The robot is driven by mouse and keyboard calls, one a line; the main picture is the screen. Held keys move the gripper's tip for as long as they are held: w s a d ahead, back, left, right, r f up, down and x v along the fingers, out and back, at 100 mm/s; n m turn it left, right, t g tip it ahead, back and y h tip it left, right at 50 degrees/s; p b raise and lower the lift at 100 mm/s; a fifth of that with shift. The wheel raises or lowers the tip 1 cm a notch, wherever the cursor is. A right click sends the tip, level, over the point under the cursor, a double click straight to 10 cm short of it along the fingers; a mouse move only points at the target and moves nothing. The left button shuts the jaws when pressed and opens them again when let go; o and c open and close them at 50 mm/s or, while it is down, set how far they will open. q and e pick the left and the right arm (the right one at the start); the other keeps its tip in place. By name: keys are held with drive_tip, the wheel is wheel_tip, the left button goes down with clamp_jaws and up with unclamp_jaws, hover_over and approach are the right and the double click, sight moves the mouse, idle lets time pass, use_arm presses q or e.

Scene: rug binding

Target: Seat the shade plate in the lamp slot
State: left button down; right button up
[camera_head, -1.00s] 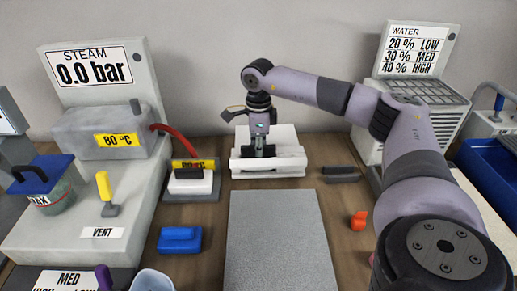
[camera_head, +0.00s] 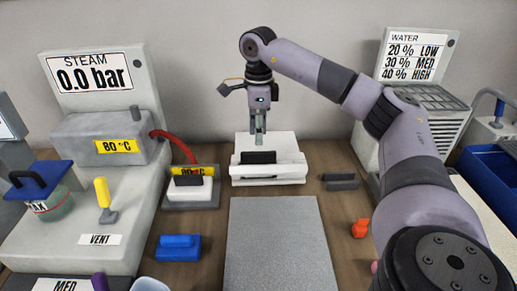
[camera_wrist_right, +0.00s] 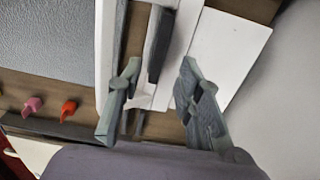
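A white block (camera_head: 290,163) stands on the table near the back wall. A dark plate-like piece (camera_head: 259,157) is at its front middle; I take these for the lamp slot and the shade plate. How deep the plate sits is unclear. My right gripper (camera_head: 258,139) points down above the block, apart from the dark piece. In the right wrist view its fingers (camera_wrist_right: 160,95) are spread and empty, with the dark piece (camera_wrist_right: 158,42) beyond them near the white block (camera_wrist_right: 228,50). My left gripper is not in view.
A grey board (camera_head: 275,245) lies in front of the block. A dark holder (camera_head: 340,181) and an orange piece (camera_head: 359,228) are to the right. A white iron-like block (camera_head: 190,190) and a blue block (camera_head: 179,247) are to the left, beside the steam unit (camera_head: 110,135).

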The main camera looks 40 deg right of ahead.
wheel_tip(320, 180, up, 4)
drive_tip(key=shift+f, duration=0.1)
drive_tip(key=shift+f, duration=0.1)
idle(0.6)
